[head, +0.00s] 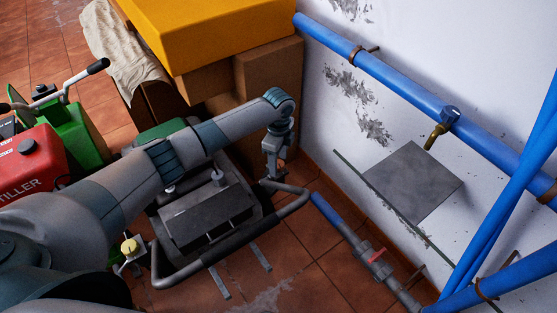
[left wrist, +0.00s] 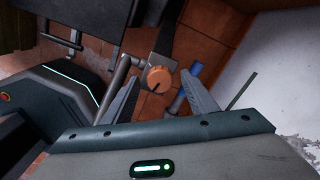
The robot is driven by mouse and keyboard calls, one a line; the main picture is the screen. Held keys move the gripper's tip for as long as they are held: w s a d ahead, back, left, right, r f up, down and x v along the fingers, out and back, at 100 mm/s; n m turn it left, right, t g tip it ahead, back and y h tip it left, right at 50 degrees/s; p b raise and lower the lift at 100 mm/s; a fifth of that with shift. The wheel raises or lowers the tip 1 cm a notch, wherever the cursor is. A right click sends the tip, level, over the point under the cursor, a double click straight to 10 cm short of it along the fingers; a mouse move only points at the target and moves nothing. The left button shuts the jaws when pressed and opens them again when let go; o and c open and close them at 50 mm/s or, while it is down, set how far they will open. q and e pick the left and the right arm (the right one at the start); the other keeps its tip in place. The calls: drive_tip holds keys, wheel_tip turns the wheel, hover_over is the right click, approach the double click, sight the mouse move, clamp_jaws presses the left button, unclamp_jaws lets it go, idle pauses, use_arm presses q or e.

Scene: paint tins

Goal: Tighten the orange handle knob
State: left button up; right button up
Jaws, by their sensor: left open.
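The orange knob (left wrist: 157,78) is round with a dark mark on its face. In the left wrist view it sits on a grey bracket beside a metal handle bar (left wrist: 117,78). My left gripper (left wrist: 160,84) is open, its two fingers on either side of the knob with gaps showing; how deep they reach cannot be told. In the head view my left gripper (head: 273,168) points down at the far corner of the machine's bent handle (head: 292,205), and the orange knob cannot be made out there. My right gripper is not in view.
A red and green machine (head: 32,160) stands left. Cardboard boxes (head: 268,78) and a yellow box (head: 215,32) stand behind. Blue pipes (head: 400,78) run along the white wall at right. Some tiled floor (head: 300,250) is clear.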

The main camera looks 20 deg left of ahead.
use_arm(q)
drive_tip(key=shift+c, duration=0.7)
drive_tip(key=c, duration=0.9)
drive_tip(key=shift+c, duration=0.2)
